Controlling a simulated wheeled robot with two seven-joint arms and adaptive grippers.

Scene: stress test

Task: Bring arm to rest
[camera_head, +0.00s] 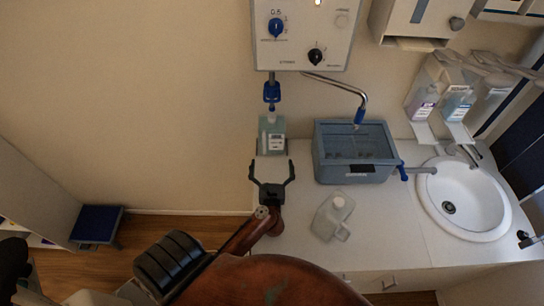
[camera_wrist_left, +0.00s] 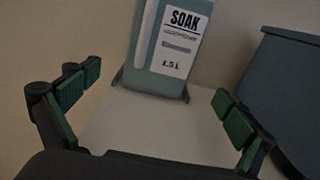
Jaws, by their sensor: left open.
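My left gripper (camera_head: 272,176) is in the middle of the head view, its two fingers spread and empty, over the left end of the white counter. In the left wrist view the open fingers (camera_wrist_left: 160,100) show at both sides, with no object between the pads. A teal bottle (camera_head: 272,135) with a white label stands just beyond the fingertips, upright against the wall. In the left wrist view the bottle (camera_wrist_left: 165,45) reads "SOAK" and appears beyond the fingers. My right gripper is not in view.
A blue-grey tub (camera_head: 330,172) stands right of the gripper. A clear jug (camera_head: 330,217) is on the counter (camera_head: 385,235) nearer me. A sink (camera_head: 490,205) is at the right. A control panel (camera_head: 300,58) hangs above. A blue stool (camera_head: 96,224) stands on the floor at left.

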